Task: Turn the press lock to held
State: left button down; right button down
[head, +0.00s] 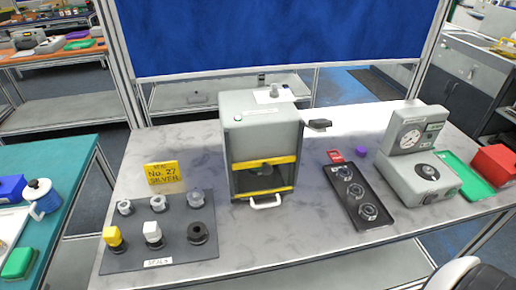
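The press (262,135) is a grey box at the middle of the table in the head view, with yellow bars (264,163) across its open front. A dark round part (262,170) shows inside. A white handle (265,202) sticks out at its lower front. A black lever (318,124) juts from its right side, and a small knob (274,91) stands on top. A small green spot (238,117) is on the upper front. I cannot tell which part is the lock or how it is set. Neither gripper shows.
A dark mat (180,262) with several seals is at left, behind it a yellow sign (162,173) reading "No. 27 SILVER". Right of the press are a black tray (368,221) with round parts, a grey dial device (412,150), a green tray (462,176) and a red box (496,162).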

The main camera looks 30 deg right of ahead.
aim_at(274, 94)
jog(key=l+z, duration=1.1)
jog(key=l, duration=0.1)
